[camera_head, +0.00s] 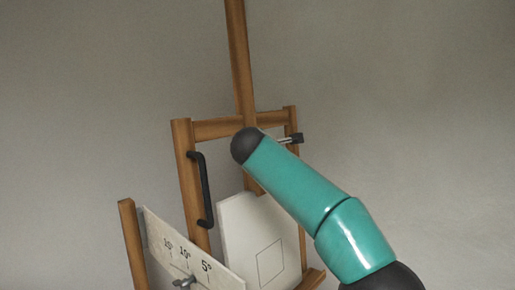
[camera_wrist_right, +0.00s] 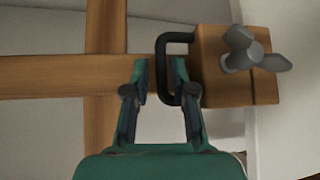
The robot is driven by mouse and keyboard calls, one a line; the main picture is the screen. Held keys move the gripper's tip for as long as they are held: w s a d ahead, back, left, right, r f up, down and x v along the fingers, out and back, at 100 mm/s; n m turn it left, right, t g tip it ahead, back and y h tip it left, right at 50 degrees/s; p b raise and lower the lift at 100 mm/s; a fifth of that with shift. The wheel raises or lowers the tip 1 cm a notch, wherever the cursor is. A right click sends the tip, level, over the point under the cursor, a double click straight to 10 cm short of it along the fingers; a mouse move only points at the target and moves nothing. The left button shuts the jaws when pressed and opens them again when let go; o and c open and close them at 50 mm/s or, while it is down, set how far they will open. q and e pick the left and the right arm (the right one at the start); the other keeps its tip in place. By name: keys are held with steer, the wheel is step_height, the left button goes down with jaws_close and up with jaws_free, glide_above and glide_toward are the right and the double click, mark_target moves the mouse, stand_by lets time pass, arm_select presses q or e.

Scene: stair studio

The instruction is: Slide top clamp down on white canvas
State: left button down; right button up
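The white canvas (camera_head: 240,230), with a thin square outline, leans on the wooden easel (camera_head: 182,160) in the head view. My right arm crosses in front of the easel's middle and hides its own gripper and the clamp area there. In the right wrist view a wooden block (camera_wrist_right: 209,62) carries a black bar handle (camera_wrist_right: 161,48) and a grey winged knob (camera_wrist_right: 240,50); it looks like the top clamp. My right gripper (camera_wrist_right: 161,75) is open, one finger on each side of the handle's bar. Contact cannot be told. My left gripper is not in view.
A black handle (camera_head: 205,190) sits on the easel's left post. A board with angle marks (camera_head: 215,278) stands at lower left. Free room lies right of the easel.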

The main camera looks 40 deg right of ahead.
steer(key=shift+o, duration=0.3)
steer(key=v, duration=1.2)
steer(key=shift+f, duration=0.1)
